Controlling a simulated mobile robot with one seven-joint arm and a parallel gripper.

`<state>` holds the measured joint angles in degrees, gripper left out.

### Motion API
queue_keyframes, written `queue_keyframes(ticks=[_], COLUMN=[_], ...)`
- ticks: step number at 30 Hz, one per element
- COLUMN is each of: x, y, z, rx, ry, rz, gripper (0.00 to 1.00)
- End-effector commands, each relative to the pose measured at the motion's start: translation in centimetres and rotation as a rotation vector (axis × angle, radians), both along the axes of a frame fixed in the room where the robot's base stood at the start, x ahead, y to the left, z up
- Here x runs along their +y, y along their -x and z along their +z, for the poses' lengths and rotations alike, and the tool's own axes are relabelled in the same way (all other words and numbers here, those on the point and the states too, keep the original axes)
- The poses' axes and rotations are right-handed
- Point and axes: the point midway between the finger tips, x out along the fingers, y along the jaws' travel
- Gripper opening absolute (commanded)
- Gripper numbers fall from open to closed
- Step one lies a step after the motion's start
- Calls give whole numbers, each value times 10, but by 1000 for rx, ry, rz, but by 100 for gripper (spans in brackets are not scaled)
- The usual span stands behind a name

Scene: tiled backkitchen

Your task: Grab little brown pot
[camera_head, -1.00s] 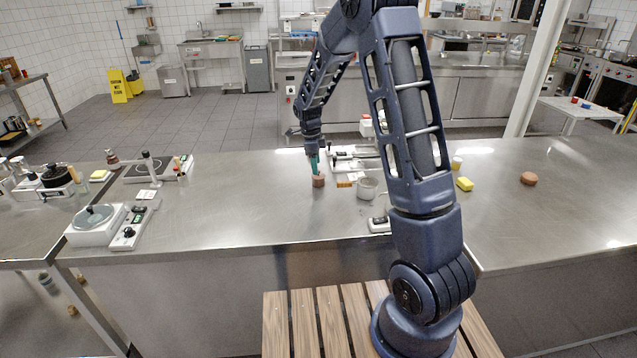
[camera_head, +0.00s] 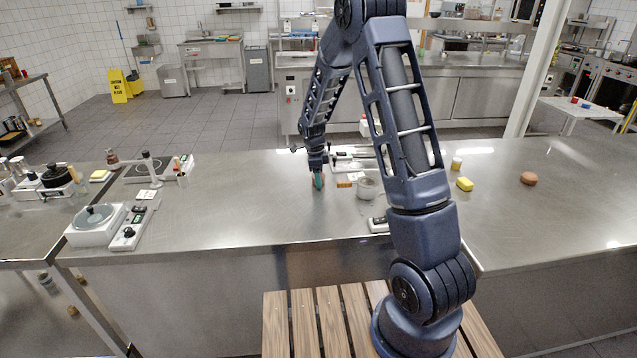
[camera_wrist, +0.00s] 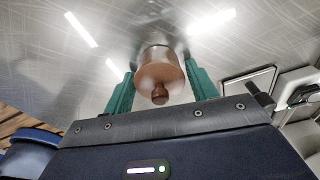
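The little brown pot (camera_wrist: 160,70) is a short round reddish-brown vessel with a small knob, standing on the steel counter (camera_head: 240,205). In the wrist view it sits between the two green fingers of my gripper (camera_head: 318,181). The fingers are apart, one on each side of the pot, with a narrow gap showing on both sides. In the head view the gripper points down at the pot and hides most of it.
A grey-white cup (camera_head: 367,189) stands close to the right of the gripper. A small orange block (camera_head: 344,184) lies between them. White scale-like devices (camera_head: 352,163) are behind. A yellow sponge (camera_head: 465,184) and a brown round item (camera_head: 528,178) lie farther right.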

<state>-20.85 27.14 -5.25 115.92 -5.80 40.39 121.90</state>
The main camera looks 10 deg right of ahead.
Motion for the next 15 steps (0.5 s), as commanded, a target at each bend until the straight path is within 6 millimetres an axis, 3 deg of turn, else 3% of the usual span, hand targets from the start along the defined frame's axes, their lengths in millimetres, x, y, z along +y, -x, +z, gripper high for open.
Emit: queue_keyframes(ticks=[1, 7, 15], x=[0, 0, 0], y=[0, 0, 0], z=[0, 0, 2], rx=[0, 0, -1], ry=[0, 0, -1], rz=[0, 0, 0], gripper=[47, 7, 7])
